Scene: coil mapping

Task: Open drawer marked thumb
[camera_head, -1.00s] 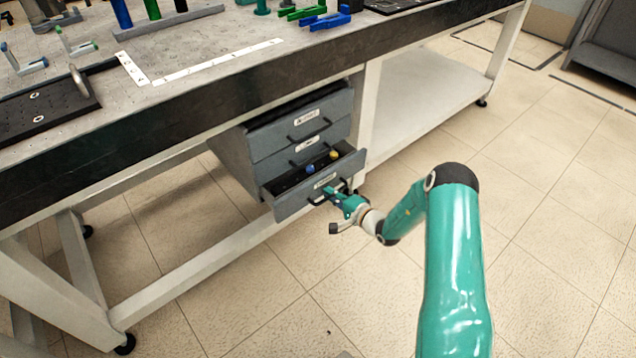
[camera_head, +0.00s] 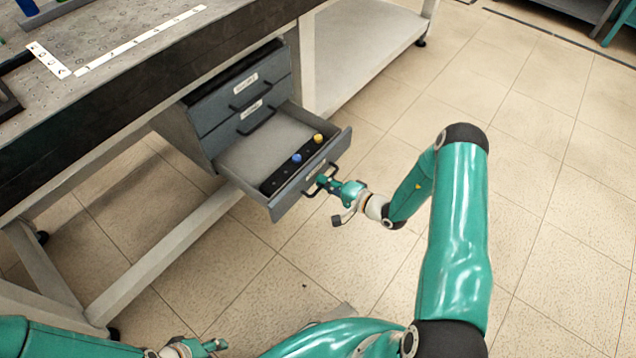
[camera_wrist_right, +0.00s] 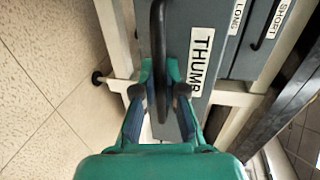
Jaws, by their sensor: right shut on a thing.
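The thumb drawer (camera_head: 250,155) is the lowest of the three drawers and is pulled well out. Its "THUMB" label (camera_wrist_right: 201,60) shows in the right wrist view. Its dark bar handle (camera_wrist_right: 158,60) runs between the fingers of my right gripper (camera_wrist_right: 160,92), which is shut on it; in the head view this gripper (camera_head: 322,182) is at the drawer front. Inside the drawer lies a black strip (camera_head: 285,175) with a blue knob (camera_head: 296,158) and a yellow knob (camera_head: 318,138). My left gripper (camera_head: 212,346) is at the bottom edge of the head view, its fingers too small to judge.
The two upper drawers (camera_head: 235,100), labelled "SHORT" and "LONG" in the wrist view, are shut. The workbench (camera_head: 120,85) stands over the cabinet, with white label strips on top. The tiled floor (camera_head: 540,150) to the right is clear.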

